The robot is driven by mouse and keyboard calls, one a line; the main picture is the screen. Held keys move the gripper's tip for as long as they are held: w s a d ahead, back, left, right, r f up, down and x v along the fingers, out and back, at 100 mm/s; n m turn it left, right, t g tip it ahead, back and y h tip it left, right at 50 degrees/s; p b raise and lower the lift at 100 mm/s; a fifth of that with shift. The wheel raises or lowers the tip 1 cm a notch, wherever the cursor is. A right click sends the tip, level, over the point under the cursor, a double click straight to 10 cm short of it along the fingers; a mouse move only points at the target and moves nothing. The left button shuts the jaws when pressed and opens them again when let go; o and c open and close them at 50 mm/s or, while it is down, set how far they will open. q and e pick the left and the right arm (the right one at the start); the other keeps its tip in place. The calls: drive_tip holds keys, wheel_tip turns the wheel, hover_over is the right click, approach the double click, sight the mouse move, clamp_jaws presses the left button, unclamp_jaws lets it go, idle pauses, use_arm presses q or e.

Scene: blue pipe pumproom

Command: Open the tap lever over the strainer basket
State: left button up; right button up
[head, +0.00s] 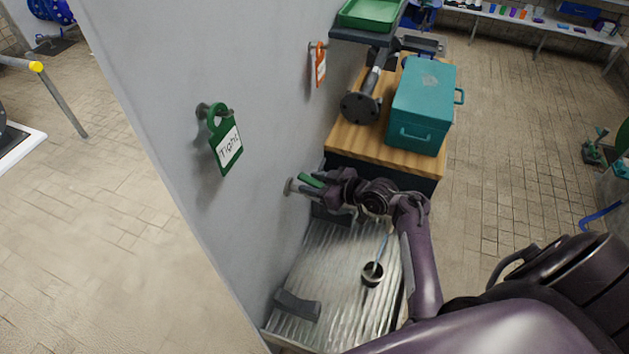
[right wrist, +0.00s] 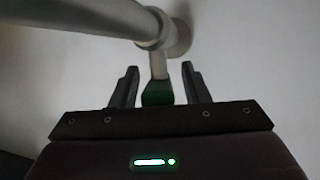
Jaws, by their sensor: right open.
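The tap (head: 295,187) sticks out from the grey wall, with a green lever (head: 311,181) on it. My right gripper (head: 327,183) is at the lever, with its jaws open. In the right wrist view the pale tap pipe (right wrist: 110,18) crosses above, and the green lever (right wrist: 157,92) shows between the two open fingers (right wrist: 159,78). I see a gap on both sides of the lever there. I cannot make out a strainer basket for sure; the area under the tap is partly hidden by my gripper. My left gripper is not in view.
A ribbed metal drainboard (head: 335,262) lies below, with a dark cup (head: 372,280) holding a blue-handled tool and a grey block (head: 297,305). Behind is a wooden bench (head: 362,143) with a teal box (head: 424,100). A green "Tight" tag (head: 226,148) hangs on the wall.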

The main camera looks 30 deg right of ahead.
drive_tip(key=shift+c, duration=0.3)
clamp_jaws()
drive_tip(key=shift+n+y+b, duration=0.35)
drive_tip(key=shift+n+y, duration=0.15)
drive_tip(key=shift+y, duration=0.1)
drive_tip(key=shift+d+n+g+y, duration=0.1)
drive_tip(key=shift+n+g+y, duration=0.2)
drive_tip(key=shift+g, duration=0.1)
drive_tip(key=shift+r, duration=0.1)
drive_tip(key=shift+o, duration=0.3)
unclamp_jaws()
drive_tip(key=shift+s, duration=0.1)
